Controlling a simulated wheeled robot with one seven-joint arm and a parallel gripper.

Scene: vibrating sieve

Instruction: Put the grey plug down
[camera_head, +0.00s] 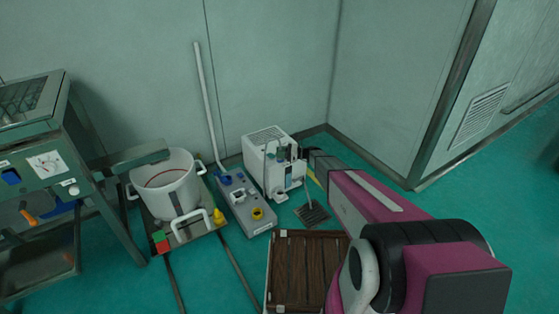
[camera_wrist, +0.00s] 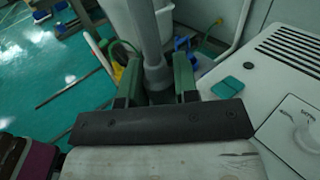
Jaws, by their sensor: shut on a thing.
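My gripper (camera_wrist: 156,86) shows in the wrist view with its two green fingers on either side of a grey cylindrical piece, which I take as the grey plug (camera_wrist: 157,76). The fingers are shut on it. Its lower part is hidden behind the dark bar of my gripper, and a grey shaft rises above it. In the head view my arm reaches in from the right, and its end is beside the white boxy machine (camera_head: 266,138). The plug cannot be made out clearly there.
The white machine's vented top (camera_wrist: 285,50) is close to my gripper's right. A grey base (camera_head: 238,207) with a yellow ring, a white pot (camera_head: 168,196) and a green-framed machine (camera_head: 30,150) stand left. A wooden crate (camera_head: 296,265) is in front. Green floor is open at right.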

